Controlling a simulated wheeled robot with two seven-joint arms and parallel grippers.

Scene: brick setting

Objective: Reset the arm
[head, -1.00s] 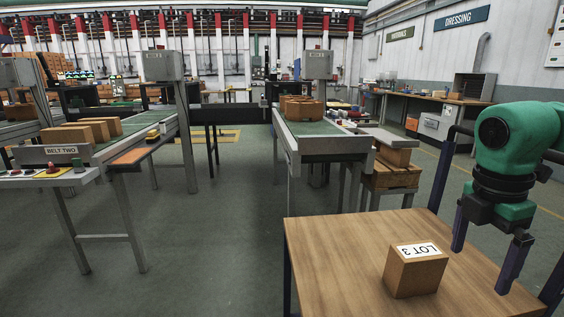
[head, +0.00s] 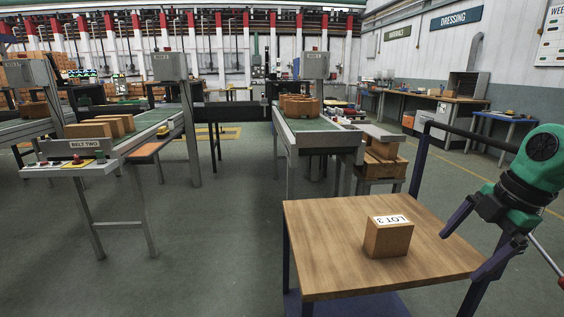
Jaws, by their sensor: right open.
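My right gripper (head: 476,241) is at the right edge of the head view, with its green wrist above. Its two dark fingers are spread apart with nothing between them. They point down and left, over or beside the right edge of a wooden-topped table (head: 330,262). A brown box labelled LOT 3 (head: 388,240) stands on that table, to the left of the gripper and apart from it. My left gripper is not in view.
BELT TWO (head: 88,143) carries several brown blocks (head: 113,126) at the left. A dark rail (head: 462,133) rises behind the table's right side. The floor (head: 225,235) left of the table is clear.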

